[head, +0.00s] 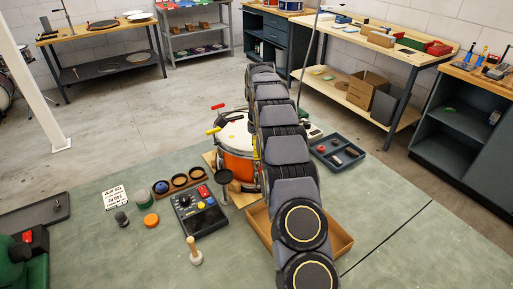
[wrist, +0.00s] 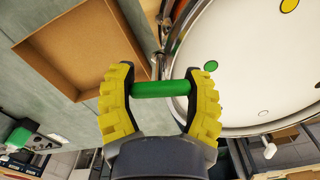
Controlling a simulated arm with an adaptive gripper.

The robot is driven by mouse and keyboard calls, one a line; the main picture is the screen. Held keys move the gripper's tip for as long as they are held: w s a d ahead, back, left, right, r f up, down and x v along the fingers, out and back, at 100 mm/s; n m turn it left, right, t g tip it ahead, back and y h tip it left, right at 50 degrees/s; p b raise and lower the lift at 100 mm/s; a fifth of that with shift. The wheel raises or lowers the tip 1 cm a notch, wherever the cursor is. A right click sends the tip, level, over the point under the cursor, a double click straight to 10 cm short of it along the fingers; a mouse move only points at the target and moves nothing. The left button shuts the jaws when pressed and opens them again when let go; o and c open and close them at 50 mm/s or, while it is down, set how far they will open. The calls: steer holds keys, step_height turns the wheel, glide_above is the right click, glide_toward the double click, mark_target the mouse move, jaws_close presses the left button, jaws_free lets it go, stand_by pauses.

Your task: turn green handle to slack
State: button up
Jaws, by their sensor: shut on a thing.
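The green handle (wrist: 160,89) is a short bar lying across between the two yellow fingers of my gripper (wrist: 162,80) in the wrist view. The fingers are shut on it, one at each end. It sits beside the metal rim of the drum, whose white head (wrist: 255,70) fills the upper right. My arm hides the drum's right side and the green handle there.
An open cardboard box (head: 340,238) lies close by on the mat, partly behind my arm. A control box with coloured buttons (head: 197,208) and a wooden tray with round cups (head: 179,182) stand left of the drum. A dark parts tray (head: 318,150) lies to the right.

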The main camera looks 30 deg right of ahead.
steer(key=n, duration=0.5)
steer(key=shift+r+n, duration=0.1)
steer(key=shift+n, duration=0.2)
steer(key=n, duration=0.4)
steer(key=shift+w, duration=0.1)
steer(key=n, duration=2.5)
steer(key=shift+a, duration=0.1)
steer(key=n, duration=0.4)
steer(key=shift+n, duration=0.3)
